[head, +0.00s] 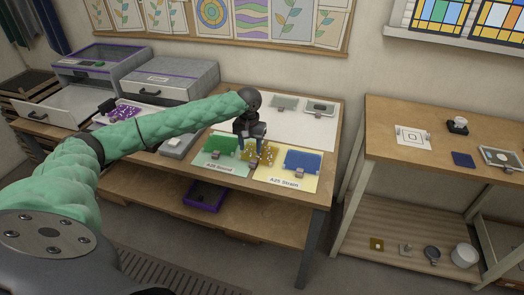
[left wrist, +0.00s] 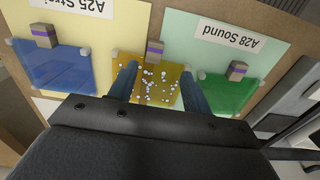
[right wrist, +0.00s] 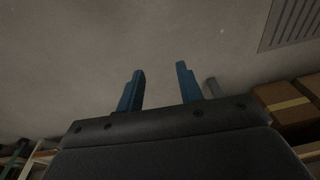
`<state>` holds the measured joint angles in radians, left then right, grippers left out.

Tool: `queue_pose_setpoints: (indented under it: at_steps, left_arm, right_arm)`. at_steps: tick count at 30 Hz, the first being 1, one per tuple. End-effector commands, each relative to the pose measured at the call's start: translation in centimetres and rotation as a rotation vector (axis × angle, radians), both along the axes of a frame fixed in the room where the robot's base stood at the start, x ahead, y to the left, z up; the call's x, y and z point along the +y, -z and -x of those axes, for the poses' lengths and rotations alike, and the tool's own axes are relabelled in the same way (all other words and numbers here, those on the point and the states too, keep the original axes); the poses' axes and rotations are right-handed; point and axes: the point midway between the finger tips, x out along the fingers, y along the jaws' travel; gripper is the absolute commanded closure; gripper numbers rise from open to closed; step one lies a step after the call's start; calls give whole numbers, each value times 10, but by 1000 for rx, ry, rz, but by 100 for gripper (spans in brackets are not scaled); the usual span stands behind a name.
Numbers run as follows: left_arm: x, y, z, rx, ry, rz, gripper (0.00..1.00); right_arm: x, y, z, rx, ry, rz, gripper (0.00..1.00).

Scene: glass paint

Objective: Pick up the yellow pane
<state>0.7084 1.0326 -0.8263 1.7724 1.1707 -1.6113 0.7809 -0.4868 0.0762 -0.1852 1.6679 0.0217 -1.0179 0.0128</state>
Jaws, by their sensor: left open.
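The yellow pane (head: 261,153) lies at the front of the work table, across the border of the green and yellow sheets. In the left wrist view the yellow pane (left wrist: 158,92) carries many small pale specks. My left gripper (head: 251,146) is over it, pointing down. In the left wrist view my left gripper (left wrist: 158,68) is open, with one blue finger near each side of the pane; whether they touch it I cannot tell. My right gripper (right wrist: 160,70) shows only in the right wrist view, fingers apart and empty, over bare floor.
A green pane (head: 220,146) lies to the left on the sheet marked A28 Sound (head: 233,169). A blue pane (head: 302,161) lies to the right on the sheet marked A25 Strain (head: 274,179). Small clip-like blocks stand at the panes' front edges. A wooden shelf unit (head: 400,165) stands right.

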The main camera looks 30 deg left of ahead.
Motion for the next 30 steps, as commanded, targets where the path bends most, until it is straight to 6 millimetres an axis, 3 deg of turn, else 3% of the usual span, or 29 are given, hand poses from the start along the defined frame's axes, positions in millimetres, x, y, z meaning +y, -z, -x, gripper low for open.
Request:
queue_pose_setpoints:
  at_steps: [8,12,21,30]
  left_arm:
    - [-2,22,-1,1,1,1,51]
    - [-4,31,-2,2,1,0,51]
    - [-8,62,-5,1,0,0,51]
    - [-8,72,-5,-1,1,0,51]
  right_arm:
    - [-16,32,38,34,-10,22,64]
    - [-19,45,25,9,-11,25,64]
    - [-27,79,34,-10,-16,33,64]
    - [-29,87,37,-15,-17,34,64]
